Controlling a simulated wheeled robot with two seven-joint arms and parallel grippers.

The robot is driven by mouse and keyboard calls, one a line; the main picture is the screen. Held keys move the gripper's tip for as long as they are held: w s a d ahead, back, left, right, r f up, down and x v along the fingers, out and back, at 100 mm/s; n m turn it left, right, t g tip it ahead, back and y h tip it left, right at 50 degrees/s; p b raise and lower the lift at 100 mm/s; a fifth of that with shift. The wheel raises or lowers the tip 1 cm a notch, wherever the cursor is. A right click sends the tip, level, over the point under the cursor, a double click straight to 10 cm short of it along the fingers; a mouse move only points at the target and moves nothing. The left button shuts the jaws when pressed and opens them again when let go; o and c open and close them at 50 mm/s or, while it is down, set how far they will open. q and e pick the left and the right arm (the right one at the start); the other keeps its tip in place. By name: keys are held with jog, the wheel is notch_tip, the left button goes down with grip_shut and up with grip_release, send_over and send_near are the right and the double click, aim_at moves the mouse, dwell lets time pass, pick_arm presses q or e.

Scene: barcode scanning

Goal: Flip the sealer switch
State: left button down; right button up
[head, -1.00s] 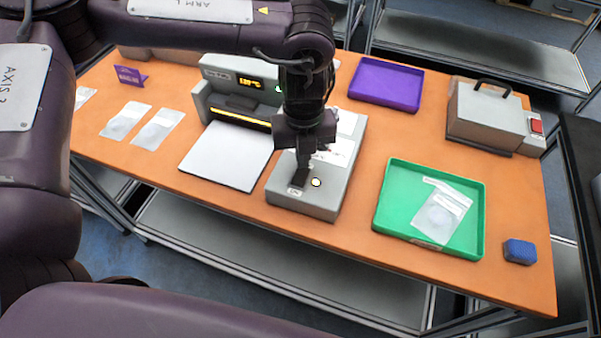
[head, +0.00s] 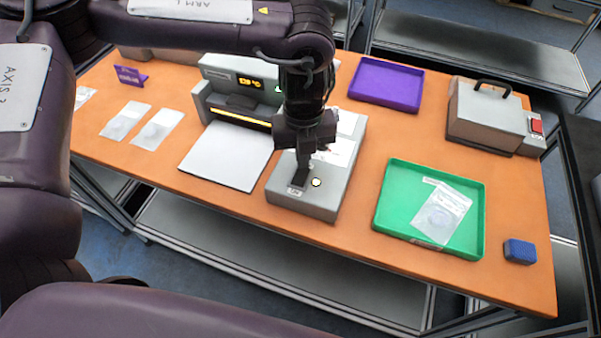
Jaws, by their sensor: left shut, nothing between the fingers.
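The sealer (head: 226,112) is a grey machine at the back left of the orange table, with a lit amber display and a glowing yellow strip along its front. A grey box (head: 312,205) stands right of its white plate, with a small label and a round pale light (head: 316,182) on top. My left gripper (head: 300,183) points down at this box, its fingers shut and empty. The fingertips are at the top of the box beside the light; I cannot tell whether they touch. The switch itself is not distinguishable and may be hidden by the fingers. My right gripper is not in view.
A white plate (head: 226,156) lies before the sealer. Clear pouches (head: 157,128) lie at left. A green tray (head: 395,205) holds a pouch at right; a blue block (head: 519,251) is beside it. A purple tray (head: 386,82) and grey handled machine (head: 486,115) stand behind.

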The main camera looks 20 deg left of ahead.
pick_arm(q)
jog(key=shift+f+b, duration=0.6)
jog(key=shift+f, duration=0.35)
dwell(0.4)
jog(key=shift+r+p, duration=2.85)
jog(key=shift+r, duration=0.75)
